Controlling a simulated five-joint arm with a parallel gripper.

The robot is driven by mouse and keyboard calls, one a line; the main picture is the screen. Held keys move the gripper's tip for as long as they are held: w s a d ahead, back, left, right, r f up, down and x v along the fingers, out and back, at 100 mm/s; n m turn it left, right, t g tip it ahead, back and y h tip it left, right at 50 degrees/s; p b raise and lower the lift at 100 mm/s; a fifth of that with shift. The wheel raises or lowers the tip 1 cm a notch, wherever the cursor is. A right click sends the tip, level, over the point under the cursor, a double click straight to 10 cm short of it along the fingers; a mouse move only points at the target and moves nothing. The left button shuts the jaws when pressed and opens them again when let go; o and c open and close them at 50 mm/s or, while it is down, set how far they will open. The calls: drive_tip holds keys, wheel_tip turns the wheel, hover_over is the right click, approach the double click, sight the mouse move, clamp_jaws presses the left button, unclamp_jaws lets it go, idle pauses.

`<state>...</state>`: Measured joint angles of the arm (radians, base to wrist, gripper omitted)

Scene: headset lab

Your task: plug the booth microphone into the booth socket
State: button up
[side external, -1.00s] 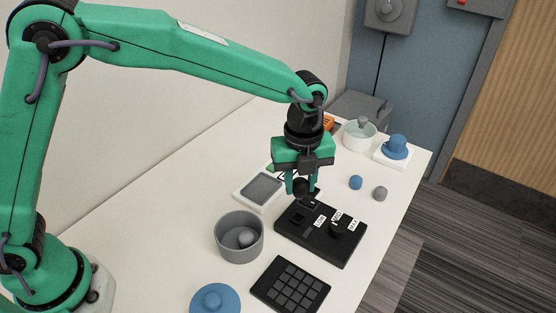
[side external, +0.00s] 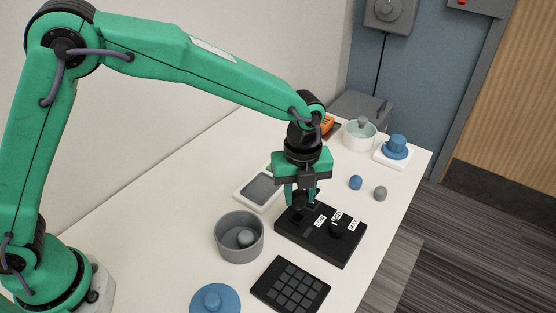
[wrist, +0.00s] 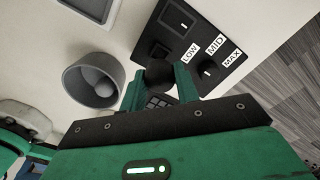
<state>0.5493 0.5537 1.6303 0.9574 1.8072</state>
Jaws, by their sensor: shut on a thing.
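My gripper (side external: 300,196) is shut on a dark round-headed piece, which looks like the microphone (wrist: 158,73). In the wrist view it sits between the two green fingertips (wrist: 160,84). The gripper points down at the back left end of a black panel box (side external: 342,251) with white labels LOW, MID and MAX. A square framed recess (wrist: 177,19) on the panel, possibly the booth socket, shows in the wrist view, above the held piece in the picture. The lower end of the held piece is hidden, so I cannot tell whether it touches the panel.
A grey bowl (side external: 219,246) with a grey ball inside stands left of the panel. A black keypad (side external: 290,285) and a blue lid (side external: 215,300) lie in front. A white tray (side external: 243,198) is behind left. Small blue (side external: 355,182) and grey (side external: 380,194) knobs lie right.

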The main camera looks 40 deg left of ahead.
sight(299, 205)
drive_tip(key=shift+f, duration=1.05)
drive_tip(key=shift+f, duration=1)
idle(1.1)
drive_tip(key=o, duration=1)
drive_tip(key=shift+o, duration=0.2)
wheel_tip(299, 205, up, 7)
drive_tip(key=shift+r, duration=0.35)
